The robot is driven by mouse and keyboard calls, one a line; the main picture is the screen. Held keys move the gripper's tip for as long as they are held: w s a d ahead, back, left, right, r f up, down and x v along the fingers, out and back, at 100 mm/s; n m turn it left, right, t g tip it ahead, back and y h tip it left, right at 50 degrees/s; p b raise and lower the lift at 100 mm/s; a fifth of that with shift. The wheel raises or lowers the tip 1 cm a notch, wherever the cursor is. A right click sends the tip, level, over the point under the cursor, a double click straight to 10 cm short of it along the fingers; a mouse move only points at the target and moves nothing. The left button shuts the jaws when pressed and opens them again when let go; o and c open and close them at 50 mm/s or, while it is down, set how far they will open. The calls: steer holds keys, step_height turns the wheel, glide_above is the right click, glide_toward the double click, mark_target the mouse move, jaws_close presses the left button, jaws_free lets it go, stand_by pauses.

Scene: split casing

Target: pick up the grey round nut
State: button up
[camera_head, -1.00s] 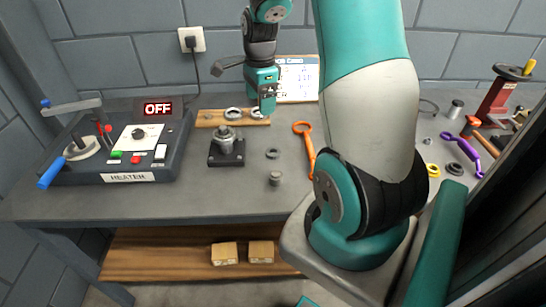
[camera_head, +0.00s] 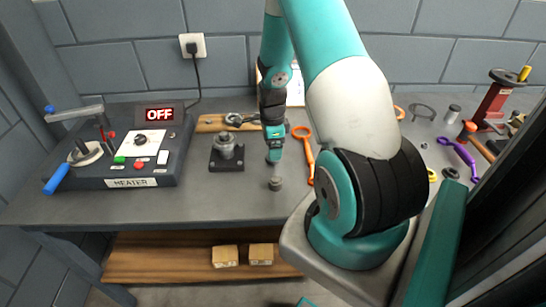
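My gripper (camera_head: 273,158) points down low over the middle of the table, just right of the black block with the grey stepped part (camera_head: 226,148). It covers the spot where a small grey round nut lay in the earlier view, so that nut is hidden now. I cannot see whether the fingers touch it or how far apart they are. A small grey cylindrical piece (camera_head: 275,184) stands on the table just in front of the gripper. A dark round ring (camera_head: 450,173) lies far to the right, near a yellow ring (camera_head: 432,175).
The heater box (camera_head: 120,160) reads OFF at the left. A wooden board (camera_head: 212,123) with metal rings lies behind the gripper. An orange wrench (camera_head: 306,150) lies close on the right, and a purple wrench (camera_head: 460,155) farther right. The front left table is clear.

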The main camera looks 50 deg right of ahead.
step_height(320, 180, down, 4)
steer(key=shift+f+p, duration=0.1)
steer(key=shift+p, duration=0.5)
steer(key=shift+d, duration=0.1)
steer(key=shift+c, duration=0.4)
steer(key=c, duration=1)
